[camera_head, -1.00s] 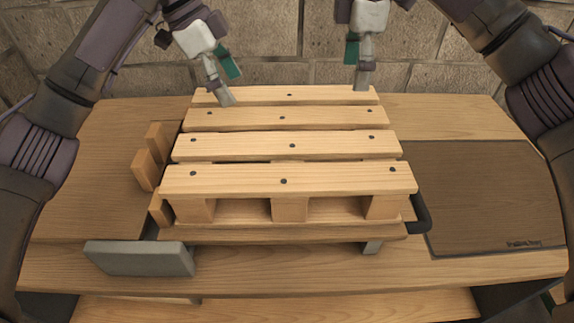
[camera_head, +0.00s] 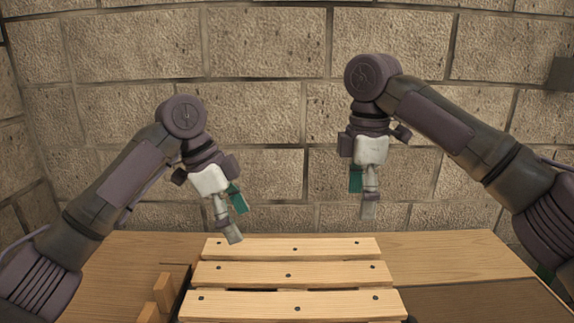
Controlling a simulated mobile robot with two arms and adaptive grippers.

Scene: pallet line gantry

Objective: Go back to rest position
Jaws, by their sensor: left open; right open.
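My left gripper (camera_head: 229,222) hangs above the back left of the wooden pallet (camera_head: 290,273), pointing down, with nothing in it. My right gripper (camera_head: 365,194) hangs above and behind the back right of the pallet, also pointing down and empty. Both are open and clear of the pallet boards. The pallet's slatted top shows dark nail heads; its front part is cut off by the bottom of the view.
The wooden table (camera_head: 450,256) has free room on both sides of the pallet. Small upright wooden blocks (camera_head: 163,291) stand left of the pallet. A stone block wall (camera_head: 270,120) rises behind the table.

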